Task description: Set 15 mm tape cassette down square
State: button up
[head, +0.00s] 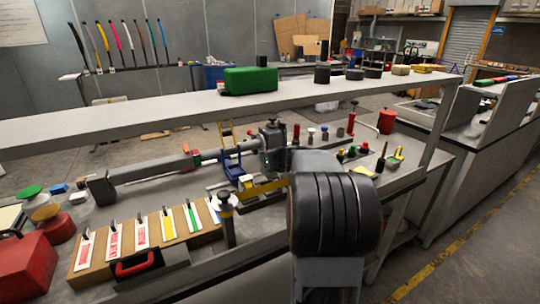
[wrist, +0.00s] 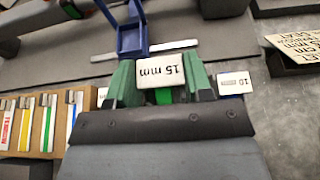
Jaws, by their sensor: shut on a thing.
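In the wrist view my gripper (wrist: 160,82) has its green fingers closed on the 15 mm tape cassette (wrist: 160,70). The cassette's pale face reads "15 mm" upside down. The cassette's underside is hidden, so I cannot tell whether it touches the surface below. Just beyond it stands a blue bracket (wrist: 132,38), which also shows in the head view (head: 232,166). In the head view my arm hides most of the area around my gripper, and I cannot make out the cassette there.
A wooden rack (head: 72,272) with several coloured-striped tags lies at the front left of the bench. A small "10" label (wrist: 235,82) lies right of my gripper. A long shelf (head: 150,112) crosses above the bench. A red box (head: 25,265) stands far left.

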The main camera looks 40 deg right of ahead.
aim_at(273, 173)
jog(key=shift+f+b, duration=2.35)
jog(key=shift+f, duration=0.35)
jog(key=shift+f+b, duration=0.75)
jog(key=shift+b, duration=0.1)
dwell(0.4)
jog(key=o, duration=1.5)
jog(key=shift+s, duration=0.1)
jog(key=shift+r, duration=0.1)
jog(key=shift+r+p, duration=2.85)
jog(key=shift+r, duration=0.1)
